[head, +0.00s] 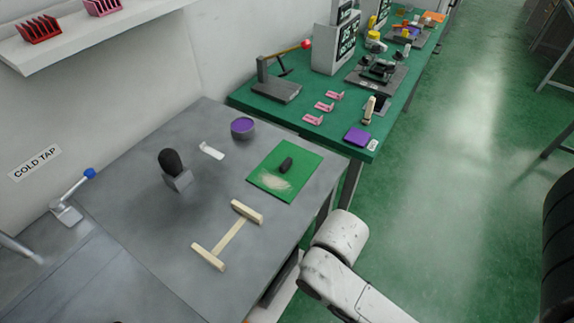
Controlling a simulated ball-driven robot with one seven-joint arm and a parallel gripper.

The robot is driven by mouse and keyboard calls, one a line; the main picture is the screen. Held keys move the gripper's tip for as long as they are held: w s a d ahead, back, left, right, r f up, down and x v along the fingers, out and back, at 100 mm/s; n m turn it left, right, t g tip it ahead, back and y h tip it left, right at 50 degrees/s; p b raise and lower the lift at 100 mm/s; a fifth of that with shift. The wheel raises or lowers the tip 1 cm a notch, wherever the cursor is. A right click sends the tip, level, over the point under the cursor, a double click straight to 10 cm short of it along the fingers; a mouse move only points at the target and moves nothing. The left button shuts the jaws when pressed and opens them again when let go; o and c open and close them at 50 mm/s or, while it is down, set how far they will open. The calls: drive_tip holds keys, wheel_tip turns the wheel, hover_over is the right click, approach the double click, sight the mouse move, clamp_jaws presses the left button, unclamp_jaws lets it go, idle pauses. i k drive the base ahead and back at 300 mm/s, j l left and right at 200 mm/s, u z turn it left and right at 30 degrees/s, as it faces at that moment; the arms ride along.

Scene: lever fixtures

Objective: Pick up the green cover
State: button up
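The green cover (300,178) is a flat green square lying on the grey table near its right edge. A small dark knob (286,164) stands near its middle, and a pale smear marks its near left part. Part of my white arm shows at the bottom right, beyond the table's edge and apart from the cover. My gripper is not in view.
A wooden H-shaped piece (232,238) lies just nearer than the cover. A purple-topped round pot (243,128), a white strip (211,150) and a black knob on a grey block (173,168) stand left. A green bench (345,142) with fixtures lies behind.

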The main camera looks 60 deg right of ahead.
sight(282, 173)
drive_tip(key=l+u, duration=0.25)
drive_tip(key=l, duration=0.15)
drive_tip(key=k+l+u, duration=0.15)
drive_tip(key=l+u, duration=0.15)
drive_tip(key=k+l+u, duration=0.1)
drive_tip(key=l+u, duration=0.15)
drive_tip(key=l, duration=0.15)
drive_tip(key=k+l+u, duration=0.25)
drive_tip(key=i+l, duration=0.1)
